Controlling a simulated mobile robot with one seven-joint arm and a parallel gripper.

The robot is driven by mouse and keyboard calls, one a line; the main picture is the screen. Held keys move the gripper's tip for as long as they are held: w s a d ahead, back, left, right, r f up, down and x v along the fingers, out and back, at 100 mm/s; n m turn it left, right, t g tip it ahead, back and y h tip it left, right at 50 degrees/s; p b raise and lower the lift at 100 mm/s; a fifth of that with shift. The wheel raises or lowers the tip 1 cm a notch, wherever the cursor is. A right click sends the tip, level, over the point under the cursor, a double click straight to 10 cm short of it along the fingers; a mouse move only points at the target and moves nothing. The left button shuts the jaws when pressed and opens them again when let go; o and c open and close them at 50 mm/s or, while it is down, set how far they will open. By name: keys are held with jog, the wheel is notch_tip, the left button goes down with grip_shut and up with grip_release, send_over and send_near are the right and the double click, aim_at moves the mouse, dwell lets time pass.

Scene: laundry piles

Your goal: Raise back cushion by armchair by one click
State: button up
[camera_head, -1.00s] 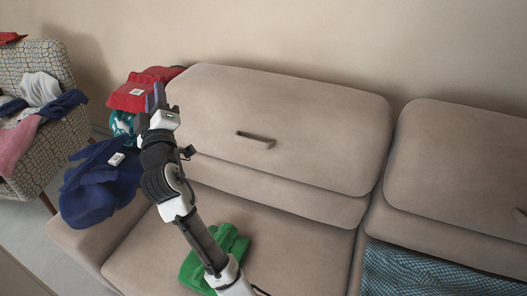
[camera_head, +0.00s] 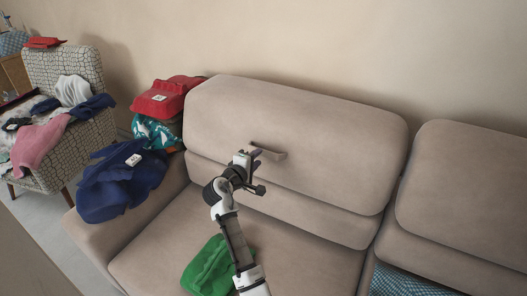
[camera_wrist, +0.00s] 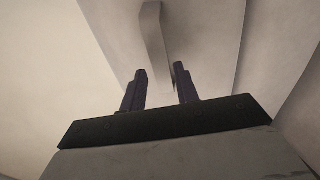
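The beige back cushion (camera_head: 330,135) by the armchair stands at the left end of the sofa, with a bar handle (camera_head: 268,152) on its front. My gripper (camera_head: 254,156) is at the left end of this handle in the head view. In the wrist view, the gripper's two dark fingers (camera_wrist: 158,88) are apart, with a gap between them. The handle (camera_wrist: 153,40) runs down toward this gap from above. Its lower end lies between the fingertips or just beyond them; I cannot tell whether they touch. The patterned armchair (camera_head: 70,75) stands to the left.
Red (camera_head: 163,98), teal (camera_head: 152,130) and navy clothes (camera_head: 115,190) lie on the sofa's left arm. A green garment (camera_head: 208,268) lies on the seat below my arm. A second back cushion (camera_head: 465,185) is at right, above a checked blue cloth (camera_head: 405,284).

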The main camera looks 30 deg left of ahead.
jog(key=shift+w+a+f+p, duration=0.15)
jog(key=shift+w+f, duration=0.15)
jog(key=shift+w, duration=1.05)
jog(key=shift+w+f+p, duration=0.15)
jog(key=shift+w+f, duration=0.1)
jog(key=shift+w, duration=1.1)
jog(key=shift+c, duration=0.4)
grip_shut()
